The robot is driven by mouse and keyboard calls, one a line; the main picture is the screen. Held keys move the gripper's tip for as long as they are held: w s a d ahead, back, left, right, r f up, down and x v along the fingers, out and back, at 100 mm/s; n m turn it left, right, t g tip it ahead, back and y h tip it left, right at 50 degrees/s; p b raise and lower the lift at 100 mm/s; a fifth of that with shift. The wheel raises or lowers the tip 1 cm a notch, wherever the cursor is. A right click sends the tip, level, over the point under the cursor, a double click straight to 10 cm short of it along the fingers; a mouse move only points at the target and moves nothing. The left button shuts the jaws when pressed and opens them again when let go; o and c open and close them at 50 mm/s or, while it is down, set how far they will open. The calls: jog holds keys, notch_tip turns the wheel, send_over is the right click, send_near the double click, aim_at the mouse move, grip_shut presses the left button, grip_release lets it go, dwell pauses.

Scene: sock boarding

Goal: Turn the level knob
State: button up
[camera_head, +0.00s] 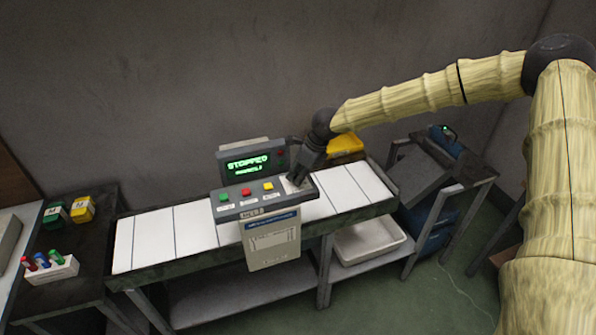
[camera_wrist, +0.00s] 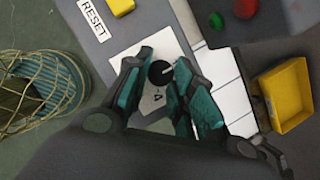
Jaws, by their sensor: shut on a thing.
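The level knob (camera_wrist: 160,73) is a round black knob with a pale pointer line, on a white plate (camera_wrist: 185,44) marked with a figure 4, in the wrist view. My gripper (camera_wrist: 158,78) has its teal-padded fingers on either side of the knob, shut on it. In the head view my gripper (camera_head: 297,180) comes down on the right end of the control panel (camera_head: 238,205) and hides the knob.
Green, red and yellow buttons (camera_head: 268,186) sit left of my gripper. A white slatted conveyor (camera_head: 195,228) runs under the panel. A yellow bin (camera_head: 345,145) stands behind at the right; it also shows in the wrist view (camera_wrist: 283,95). A woven basket (camera_wrist: 40,92) is at the wrist view's left.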

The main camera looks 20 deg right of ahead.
jog(key=shift+w, duration=0.1)
grip_shut()
jog(key=o, duration=1)
grip_release()
jog(key=shift+o, duration=0.2)
jog(key=v, duration=1.2)
jog(key=shift+d, duration=0.15)
jog(key=shift+d+f, duration=0.1)
